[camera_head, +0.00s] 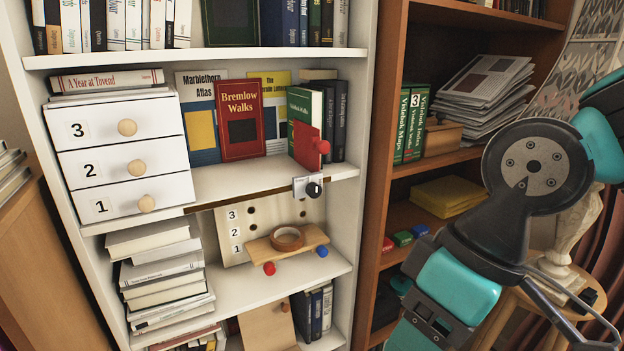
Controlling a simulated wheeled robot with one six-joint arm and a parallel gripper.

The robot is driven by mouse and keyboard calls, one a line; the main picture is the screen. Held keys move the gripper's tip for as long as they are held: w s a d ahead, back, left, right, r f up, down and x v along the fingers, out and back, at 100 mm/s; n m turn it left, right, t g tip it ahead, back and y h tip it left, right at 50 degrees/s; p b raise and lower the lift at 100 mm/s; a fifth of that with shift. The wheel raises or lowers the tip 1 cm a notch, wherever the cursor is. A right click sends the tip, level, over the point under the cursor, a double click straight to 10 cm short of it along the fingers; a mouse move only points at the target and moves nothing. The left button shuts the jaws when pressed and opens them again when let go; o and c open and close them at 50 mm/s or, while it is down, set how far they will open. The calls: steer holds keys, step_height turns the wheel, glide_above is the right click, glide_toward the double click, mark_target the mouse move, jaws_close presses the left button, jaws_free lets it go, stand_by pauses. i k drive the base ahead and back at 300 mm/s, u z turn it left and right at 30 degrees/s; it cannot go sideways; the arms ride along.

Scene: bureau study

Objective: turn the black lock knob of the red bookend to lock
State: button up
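The red bookend (307,148) stands on the middle shelf of the white bookcase, in front of a green book. A red round knob (322,146) sticks out from its right side. Below it, at the shelf's front edge, a pale plate (300,187) carries the black lock knob (314,190). The marks on the plate are too small to read, so I cannot tell how the knob is set. My arm is at the right, well apart from the knob. My gripper's fingertips cannot be made out.
A white drawer unit (120,150) stands left on the same shelf. The brown bookcase's upright (384,130) stands right of the knob. Space before the knob looks clear.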

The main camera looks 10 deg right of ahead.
mark_target(313, 190)
steer(key=u, duration=0.05)
steer(key=k, duration=0.5)
steer(key=u, duration=1.2)
steer(key=i, duration=0.6)
steer(key=z, duration=2)
steer(key=i, duration=0.3)
steer(key=u, duration=0.2)
